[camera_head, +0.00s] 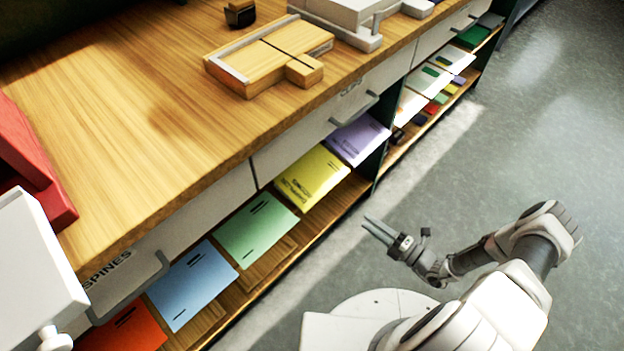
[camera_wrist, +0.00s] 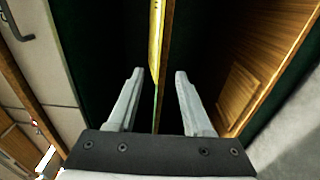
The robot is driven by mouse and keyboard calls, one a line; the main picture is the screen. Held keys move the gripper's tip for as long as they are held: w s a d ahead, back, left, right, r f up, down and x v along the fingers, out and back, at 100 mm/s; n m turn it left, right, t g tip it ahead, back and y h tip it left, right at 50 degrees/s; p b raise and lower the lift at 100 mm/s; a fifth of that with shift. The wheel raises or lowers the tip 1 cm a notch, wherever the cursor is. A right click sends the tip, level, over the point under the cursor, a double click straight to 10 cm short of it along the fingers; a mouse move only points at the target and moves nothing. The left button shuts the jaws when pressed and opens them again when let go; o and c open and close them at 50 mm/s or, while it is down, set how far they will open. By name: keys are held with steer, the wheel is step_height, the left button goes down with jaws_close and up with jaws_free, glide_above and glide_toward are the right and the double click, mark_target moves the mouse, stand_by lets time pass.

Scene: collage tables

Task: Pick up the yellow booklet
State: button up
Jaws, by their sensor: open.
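The yellow booklet (camera_head: 312,178) lies flat on the open shelf under the counter, between a green and a purple booklet. It has dark print on its cover and its edge is at the shelf's front. In the wrist view a thin yellow strip (camera_wrist: 155,40), apparently this booklet seen nearly edge-on, runs beside the wooden shelf board. My gripper (camera_head: 378,230) is open and empty in front of the shelf, to the right of and below the booklet in the head view. In the wrist view my gripper (camera_wrist: 158,74) has the strip and board lined up between its fingertips, with no contact visible.
The shelf (camera_head: 335,205) also holds green (camera_head: 256,228), blue (camera_head: 193,283), orange (camera_head: 128,332) and purple (camera_head: 358,138) booklets. White drawers with handles (camera_head: 352,107) sit above. A dark divider (camera_head: 371,166) stands right of the purple booklet. The floor (camera_head: 500,160) in front is clear.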

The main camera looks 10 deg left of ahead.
steer(key=b, duration=0.1)
glide_toward(326, 193)
steer(key=x, duration=0.3)
steer(key=shift+b+x, duration=0.65)
steer(key=shift+x, duration=2.15)
steer(key=shift+d, duration=0.1)
jaws_close()
